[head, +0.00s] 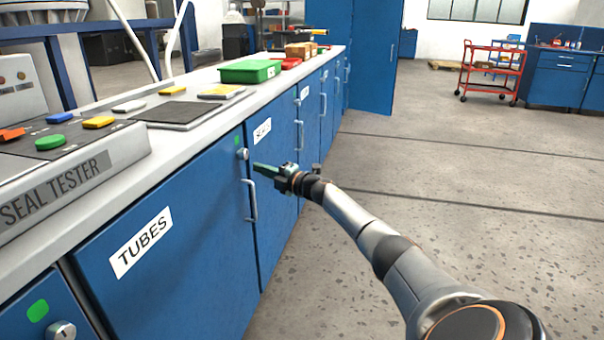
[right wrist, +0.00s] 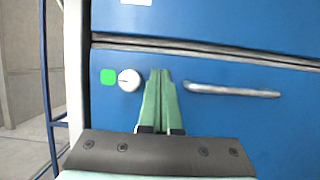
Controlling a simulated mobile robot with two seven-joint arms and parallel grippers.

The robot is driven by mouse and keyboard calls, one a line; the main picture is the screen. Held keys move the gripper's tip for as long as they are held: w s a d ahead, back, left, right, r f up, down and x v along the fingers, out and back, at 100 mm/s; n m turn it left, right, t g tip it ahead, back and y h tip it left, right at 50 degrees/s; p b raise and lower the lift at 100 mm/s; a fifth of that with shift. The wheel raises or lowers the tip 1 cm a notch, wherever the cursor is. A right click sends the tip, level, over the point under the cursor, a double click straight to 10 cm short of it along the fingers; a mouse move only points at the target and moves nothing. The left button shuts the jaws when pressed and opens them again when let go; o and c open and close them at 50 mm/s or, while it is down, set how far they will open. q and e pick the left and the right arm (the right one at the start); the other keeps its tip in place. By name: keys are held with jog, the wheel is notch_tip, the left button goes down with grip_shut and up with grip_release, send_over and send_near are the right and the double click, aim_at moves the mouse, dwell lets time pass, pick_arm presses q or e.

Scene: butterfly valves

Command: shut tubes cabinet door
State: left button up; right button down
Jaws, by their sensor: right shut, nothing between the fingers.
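The blue tubes cabinet door (head: 185,265), with a white TUBES label (head: 141,242), looks flush or nearly flush with the cabinet front in the head view. Its grey handle (head: 251,201) and round lock (head: 242,154) are near its right edge. My right gripper (head: 256,168) is shut and empty, its green fingers pointing at the door near the lock and handle. In the right wrist view, the fingertips (right wrist: 161,73) lie between the lock (right wrist: 129,80) and the handle (right wrist: 232,90). I cannot tell whether they touch the door. My left gripper is not in view.
The neighbouring blue door (head: 275,200) stands beside the tubes door, with a narrow seam (right wrist: 200,54) between them. The counter above holds the seal tester (head: 70,175) and a green bin (head: 250,71). The floor (head: 450,180) to the right is clear.

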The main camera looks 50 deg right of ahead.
jog(key=s+d+p, duration=0.2)
jog(key=s+d, duration=0.2)
jog(key=s, duration=0.5)
jog(key=shift+s+d+f, duration=0.15)
jog(key=shift+s+d, duration=0.05)
